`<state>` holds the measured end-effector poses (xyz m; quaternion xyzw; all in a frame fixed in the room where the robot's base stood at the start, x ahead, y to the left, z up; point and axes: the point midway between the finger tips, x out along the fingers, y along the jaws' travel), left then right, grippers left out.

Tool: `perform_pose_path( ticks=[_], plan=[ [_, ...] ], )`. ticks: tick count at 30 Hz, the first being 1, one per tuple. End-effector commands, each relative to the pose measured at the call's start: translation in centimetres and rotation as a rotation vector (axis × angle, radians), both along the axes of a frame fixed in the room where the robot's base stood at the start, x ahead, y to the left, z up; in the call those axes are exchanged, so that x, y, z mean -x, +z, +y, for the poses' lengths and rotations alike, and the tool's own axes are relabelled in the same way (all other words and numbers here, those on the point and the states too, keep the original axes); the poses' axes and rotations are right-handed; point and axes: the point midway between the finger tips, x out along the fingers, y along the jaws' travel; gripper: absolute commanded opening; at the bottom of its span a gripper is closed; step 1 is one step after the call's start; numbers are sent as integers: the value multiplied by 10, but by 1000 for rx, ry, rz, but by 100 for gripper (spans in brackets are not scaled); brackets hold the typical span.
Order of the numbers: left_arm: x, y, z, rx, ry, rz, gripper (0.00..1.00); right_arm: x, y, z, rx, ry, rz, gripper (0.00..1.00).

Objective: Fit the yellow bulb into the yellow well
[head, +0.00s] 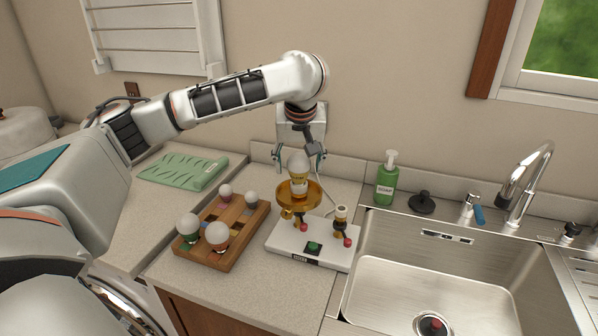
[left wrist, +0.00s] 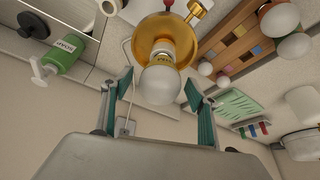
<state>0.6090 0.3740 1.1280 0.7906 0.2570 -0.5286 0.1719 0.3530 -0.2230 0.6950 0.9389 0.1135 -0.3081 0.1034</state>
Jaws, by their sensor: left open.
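The yellow bulb (head: 298,163), a white globe with a yellow-banded base, stands upright in the gold dish (head: 287,202) on the white tester base. The left wrist view shows the same bulb (left wrist: 161,84) close up, base towards the dish (left wrist: 186,40). My left gripper (head: 298,155) is open around the height of the globe, its fingers spread to either side. In the left wrist view the fingertips (left wrist: 158,90) flank the globe with gaps. The wooden tray (head: 238,248) stands left of the tester; I cannot make out its yellow well clearly. My right gripper is not in view.
The tray holds a green-based bulb (head: 188,226), an orange-based bulb (head: 217,234) and two smaller bulbs. The white tester (head: 285,245) has buttons and a smaller socket post. A green soap bottle (head: 386,184) and the sink (head: 440,270) are to the right.

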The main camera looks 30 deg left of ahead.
Motion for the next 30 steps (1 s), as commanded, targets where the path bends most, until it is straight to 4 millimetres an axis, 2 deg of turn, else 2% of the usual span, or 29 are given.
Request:
perform_pose_path(
  ticks=[2,7,20,26,30],
  plan=[
    [0,0,0,0,0,0,59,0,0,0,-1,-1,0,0],
    [0,0,0,0,0,0,18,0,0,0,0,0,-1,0],
    [0,4,0,0,1,-2,17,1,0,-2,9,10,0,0],
    [-1,22,0,-1,1,-6,17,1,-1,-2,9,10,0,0],
    [-1,46,0,0,2,-7,17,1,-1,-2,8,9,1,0]
  ],
)
